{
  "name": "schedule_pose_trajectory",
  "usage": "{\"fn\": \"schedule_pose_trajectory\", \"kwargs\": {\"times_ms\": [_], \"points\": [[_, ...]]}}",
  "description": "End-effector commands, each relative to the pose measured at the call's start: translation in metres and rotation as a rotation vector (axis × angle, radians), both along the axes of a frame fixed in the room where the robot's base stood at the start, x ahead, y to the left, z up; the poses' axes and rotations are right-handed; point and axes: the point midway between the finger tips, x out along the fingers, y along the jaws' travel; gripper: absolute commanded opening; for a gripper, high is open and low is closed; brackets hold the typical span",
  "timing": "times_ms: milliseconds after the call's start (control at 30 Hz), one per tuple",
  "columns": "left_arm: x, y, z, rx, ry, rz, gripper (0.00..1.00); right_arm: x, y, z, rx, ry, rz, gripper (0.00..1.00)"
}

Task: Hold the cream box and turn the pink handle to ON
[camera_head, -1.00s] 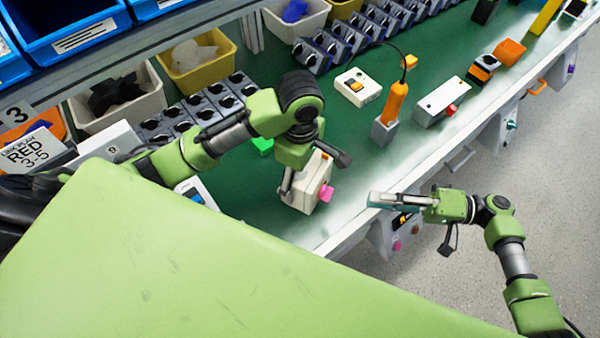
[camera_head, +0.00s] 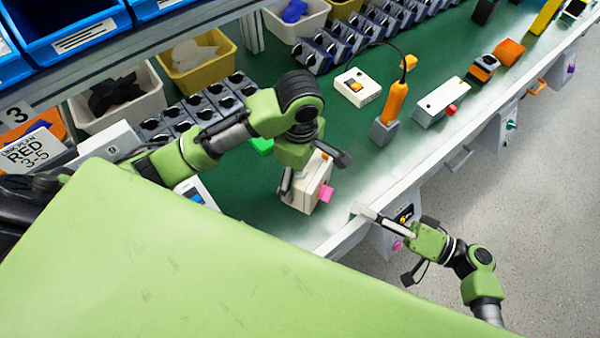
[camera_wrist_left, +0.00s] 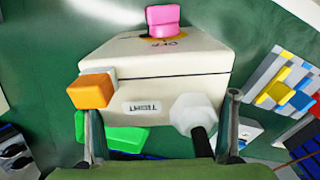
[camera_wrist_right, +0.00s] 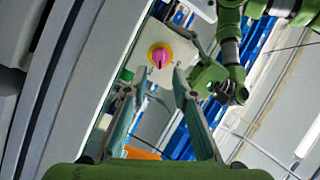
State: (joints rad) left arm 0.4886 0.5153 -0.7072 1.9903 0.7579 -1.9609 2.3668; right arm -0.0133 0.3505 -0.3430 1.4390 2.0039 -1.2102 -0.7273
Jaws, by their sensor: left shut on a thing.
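The cream box (camera_head: 304,192) stands near the bench's front edge in the head view. My left gripper (camera_wrist_left: 162,105) is shut on the box, one finger on each side. The pink handle (camera_head: 326,193) sticks out of the box's face toward the bench's front edge. In the left wrist view the pink handle (camera_wrist_left: 162,18) is at the top, with OFF lettering beside it. The right wrist view shows the handle (camera_wrist_right: 160,57) on a yellow disc, beyond the fingertips. My right gripper (camera_head: 362,210) is open and empty, apart from the handle, over the bench's front edge.
An orange block (camera_wrist_left: 90,91) and a white hexagonal cable fitting (camera_wrist_left: 194,115) project from the box. A green piece (camera_head: 262,146) lies behind it. An orange-handled tool (camera_head: 396,103) in a grey holder and a white box (camera_head: 443,103) stand farther right.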

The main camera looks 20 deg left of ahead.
Motion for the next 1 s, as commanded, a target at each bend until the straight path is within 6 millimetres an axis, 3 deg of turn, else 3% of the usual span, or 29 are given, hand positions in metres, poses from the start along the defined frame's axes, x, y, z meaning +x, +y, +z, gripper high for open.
{"fn": "schedule_pose_trajectory", "kwargs": {"times_ms": [200,400,867,967,1000], "points": [[-0.001,0.000,-0.001,0.001,0.003,-0.001,0.44,0.003,0.033,0.001,0.003,0.000,0.001,0.25],[-0.001,0.000,-0.001,0.001,0.003,-0.001,0.44,0.005,0.054,0.000,0.003,0.001,0.001,0.25],[-0.001,0.000,-0.002,0.001,0.004,-0.001,0.44,0.006,0.063,0.000,0.000,0.001,0.001,0.25],[-0.001,0.000,-0.002,0.001,0.004,-0.001,0.44,0.006,0.063,0.000,0.000,0.001,0.001,0.02],[-0.001,0.000,-0.002,0.001,0.004,-0.001,0.44,0.006,0.063,0.000,0.001,0.001,0.001,0.00]]}}
